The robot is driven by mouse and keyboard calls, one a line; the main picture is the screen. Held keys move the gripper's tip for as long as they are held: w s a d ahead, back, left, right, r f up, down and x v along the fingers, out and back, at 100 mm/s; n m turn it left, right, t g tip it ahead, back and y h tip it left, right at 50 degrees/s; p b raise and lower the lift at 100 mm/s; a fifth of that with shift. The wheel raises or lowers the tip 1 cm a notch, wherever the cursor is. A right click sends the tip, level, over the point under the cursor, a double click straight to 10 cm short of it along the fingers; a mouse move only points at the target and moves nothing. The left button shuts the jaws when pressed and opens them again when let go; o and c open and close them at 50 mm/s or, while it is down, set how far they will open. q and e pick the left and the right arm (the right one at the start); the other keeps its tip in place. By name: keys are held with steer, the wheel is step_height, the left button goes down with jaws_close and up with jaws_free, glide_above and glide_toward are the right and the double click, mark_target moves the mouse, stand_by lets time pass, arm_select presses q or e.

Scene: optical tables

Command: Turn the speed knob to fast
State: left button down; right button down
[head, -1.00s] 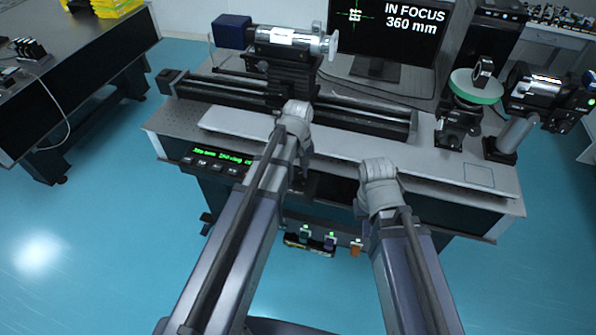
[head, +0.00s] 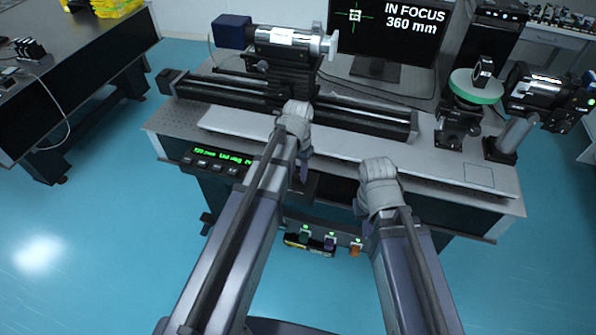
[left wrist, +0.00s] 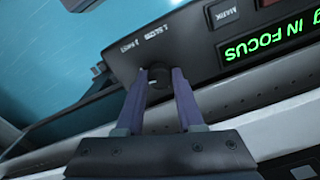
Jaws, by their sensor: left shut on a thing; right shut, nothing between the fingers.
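The speed knob (left wrist: 158,79) is a small round black knob on a dark control panel (left wrist: 190,45) with small white lettering beside it. In the left wrist view my left gripper (left wrist: 160,74) has its two purple fingers on either side of the knob, shut on it. The knob's pointer mark cannot be made out. In the head view my left gripper (head: 303,174) reaches down at the table's front edge, and the knob is hidden there. My right gripper (head: 366,212) is shut and empty, beside the front edge to the right; its fingertips are mostly hidden.
A green-lit display (head: 222,157) with buttons sits on the table front, left of my left arm. The monitor (head: 395,30) reads IN FOCUS, 360 mm. A rail (head: 365,118) with a mounted instrument (head: 285,38) stands on the table.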

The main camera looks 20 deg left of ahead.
mark_target(298, 174)
arm_select(q)
steer(key=shift+m, duration=1.9)
steer(key=c, duration=0.5)
jaws_free()
steer(key=shift+r, duration=0.1)
step_height(298, 174, up, 8)
steer(key=p, duration=0.8)
steer(key=shift+f, duration=0.2)
